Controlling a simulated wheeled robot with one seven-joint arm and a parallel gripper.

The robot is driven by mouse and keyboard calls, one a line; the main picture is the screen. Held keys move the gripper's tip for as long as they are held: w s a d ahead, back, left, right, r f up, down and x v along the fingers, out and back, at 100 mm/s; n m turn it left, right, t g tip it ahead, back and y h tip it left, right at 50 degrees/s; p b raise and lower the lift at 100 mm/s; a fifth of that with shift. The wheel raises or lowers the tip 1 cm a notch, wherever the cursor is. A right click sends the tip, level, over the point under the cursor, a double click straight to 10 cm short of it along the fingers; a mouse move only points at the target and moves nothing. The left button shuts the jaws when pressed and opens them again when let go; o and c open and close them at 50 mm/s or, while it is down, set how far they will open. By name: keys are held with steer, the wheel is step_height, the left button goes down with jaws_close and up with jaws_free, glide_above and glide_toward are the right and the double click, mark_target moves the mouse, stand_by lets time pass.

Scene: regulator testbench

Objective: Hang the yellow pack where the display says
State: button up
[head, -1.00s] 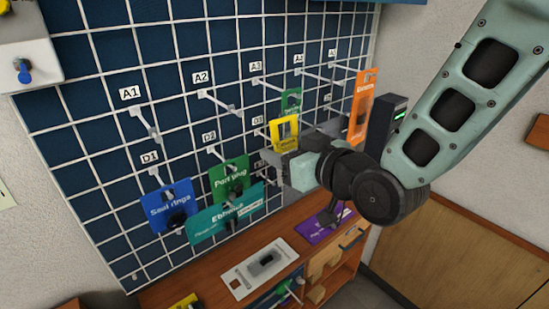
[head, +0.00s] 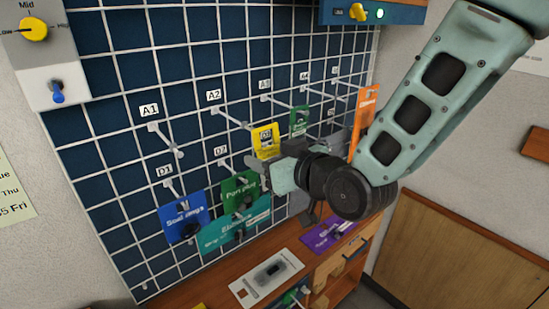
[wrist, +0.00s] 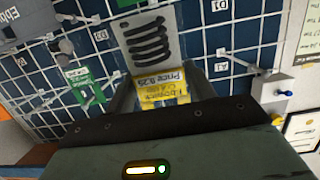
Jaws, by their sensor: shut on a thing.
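The yellow pack (head: 265,140) hangs in front of the wire board (head: 115,75), near the outer end of the A2 hook (head: 230,116). My gripper (head: 260,166) is shut on its lower part. In the wrist view, my gripper's fingers flank the pack's yellow label strip (wrist: 165,86); a grey panel with a dark coil lies beyond it. I cannot tell whether the pack touches a hook. The A1 hook (head: 163,139) is bare. The D2 label is visible; my gripper and the packs partly hide other hooks. No display text naming a hook is readable.
Blue (head: 183,210), green (head: 240,188) and teal (head: 237,226) packs hang lower left. A small green pack (head: 299,121) and an orange pack (head: 366,115) hang to the right. A wooden bench (head: 215,284) below holds a grey card (head: 266,278) and a purple pack (head: 327,233).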

steer(key=x, duration=0.6)
steer(key=shift+w, duration=0.15)
stand_by(0.5)
steer(key=shift+a+b, duration=0.15)
steer(key=shift+b, duration=0.15)
stand_by(0.4)
steer(key=o, duration=1.1)
steer(key=shift+o, duration=0.2)
